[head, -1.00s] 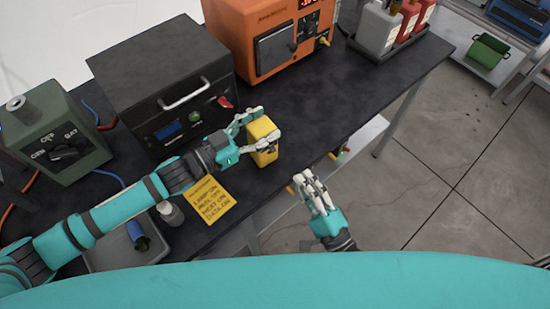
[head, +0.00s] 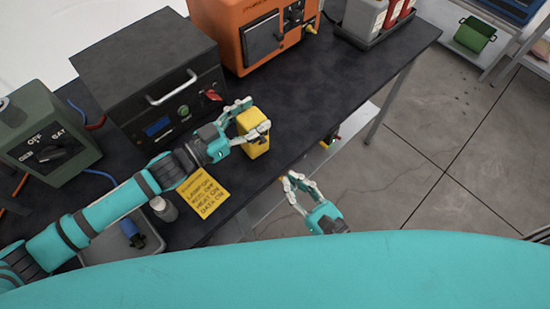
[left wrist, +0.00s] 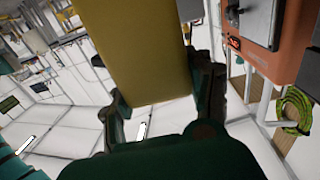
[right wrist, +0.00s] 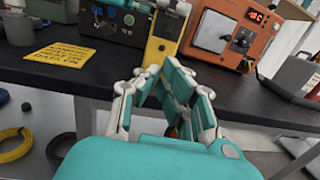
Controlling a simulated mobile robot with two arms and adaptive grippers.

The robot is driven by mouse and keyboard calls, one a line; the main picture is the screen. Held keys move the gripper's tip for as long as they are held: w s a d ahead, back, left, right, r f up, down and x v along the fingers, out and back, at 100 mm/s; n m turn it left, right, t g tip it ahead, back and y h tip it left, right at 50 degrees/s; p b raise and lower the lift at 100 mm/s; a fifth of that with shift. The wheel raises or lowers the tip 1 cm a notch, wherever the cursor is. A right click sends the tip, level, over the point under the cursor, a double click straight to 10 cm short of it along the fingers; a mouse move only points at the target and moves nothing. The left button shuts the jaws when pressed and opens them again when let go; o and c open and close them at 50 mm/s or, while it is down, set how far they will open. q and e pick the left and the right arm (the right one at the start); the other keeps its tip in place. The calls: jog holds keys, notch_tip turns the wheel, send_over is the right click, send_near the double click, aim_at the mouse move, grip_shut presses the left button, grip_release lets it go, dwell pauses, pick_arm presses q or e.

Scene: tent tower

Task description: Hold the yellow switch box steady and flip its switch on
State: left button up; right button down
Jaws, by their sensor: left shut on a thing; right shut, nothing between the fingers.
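The yellow switch box (head: 257,145) stands on the dark workbench near its front edge. My left gripper (head: 246,124) is shut around it, with a finger on each side; the box also fills the upper middle of the left wrist view (left wrist: 140,50). In the right wrist view the box's front face (right wrist: 160,50) shows a dark spot, but the switch position is too small to tell. My right gripper (head: 290,181) is shut and empty, in front of the bench edge, apart from the box. Its fingers (right wrist: 165,75) point toward the box in the right wrist view.
A black case (head: 150,75) with a handle stands behind the box. An orange unit (head: 262,35) is at the back and a green dial box (head: 45,140) at left. A yellow note (head: 203,191) lies left of the box. The bench right of the box is clear.

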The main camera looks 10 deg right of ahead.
aim_at(259, 144)
jog(key=x, duration=0.9)
jog(key=shift+w+a, duration=0.2)
jog(key=shift+w, duration=0.1)
jog(key=shift+s+d+r, duration=0.3)
jog(key=shift+s+r, duration=0.15)
jog(key=shift+r, duration=0.1)
dwell(0.7)
jog(key=shift+s+r, duration=0.1)
jog(key=shift+r, duration=0.15)
jog(key=shift+d, duration=0.1)
jog(key=s+d+r, duration=0.3)
jog(key=s+r, duration=0.3)
jog(key=shift+s+d+r, duration=0.2)
jog(key=shift+d+r, duration=0.15)
jog(key=shift+d, duration=0.05)
pick_arm(q)
jog(key=o, duration=1.4)
